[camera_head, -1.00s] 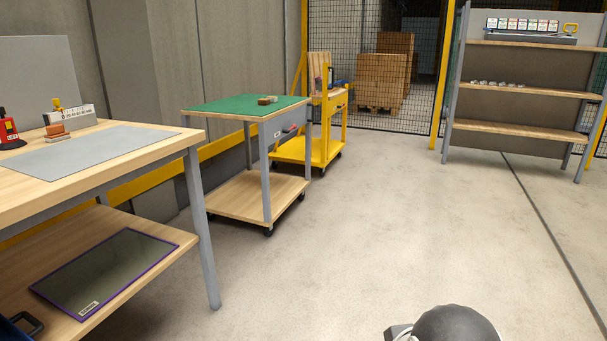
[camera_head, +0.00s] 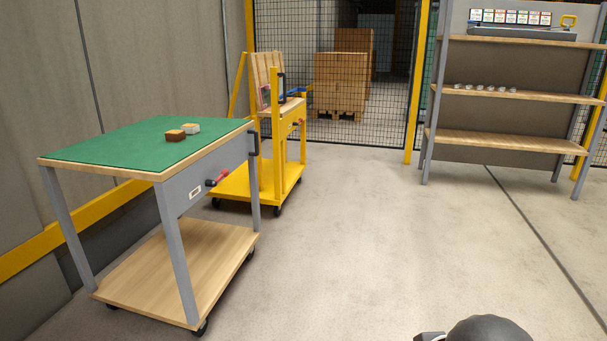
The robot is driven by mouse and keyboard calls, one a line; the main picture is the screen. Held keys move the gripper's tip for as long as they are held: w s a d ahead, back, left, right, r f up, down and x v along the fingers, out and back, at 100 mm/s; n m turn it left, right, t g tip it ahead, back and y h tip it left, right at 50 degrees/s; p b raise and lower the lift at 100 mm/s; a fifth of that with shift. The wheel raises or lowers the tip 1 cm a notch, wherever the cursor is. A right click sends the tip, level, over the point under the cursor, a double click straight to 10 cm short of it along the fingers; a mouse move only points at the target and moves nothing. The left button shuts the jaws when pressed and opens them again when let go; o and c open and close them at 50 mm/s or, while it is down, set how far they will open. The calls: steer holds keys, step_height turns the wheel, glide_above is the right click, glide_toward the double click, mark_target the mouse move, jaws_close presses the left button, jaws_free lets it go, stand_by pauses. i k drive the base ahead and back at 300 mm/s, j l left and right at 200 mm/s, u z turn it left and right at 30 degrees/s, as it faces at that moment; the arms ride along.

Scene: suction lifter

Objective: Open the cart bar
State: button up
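The yellow cart (camera_head: 229,182) stands on casters left of centre, behind the green-topped cart. It has yellow upright posts (camera_head: 275,130), an upright wooden panel and a small wooden shelf. A blue piece (camera_head: 295,91) and a dark upright piece show near its top, and a small red-tipped handle (camera_head: 297,124) is on its side. Which of these is the cart bar, and whether it is open or shut, I cannot tell. A dark rounded part of my arm shows at the bottom right; my gripper is not in view.
A shelf rack (camera_head: 510,141) stands at right. Mesh fencing (camera_head: 388,95) closes the back, with stacked boxes behind. The central floor is clear.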

mark_target(291, 93)
steer(key=i, duration=2.45)
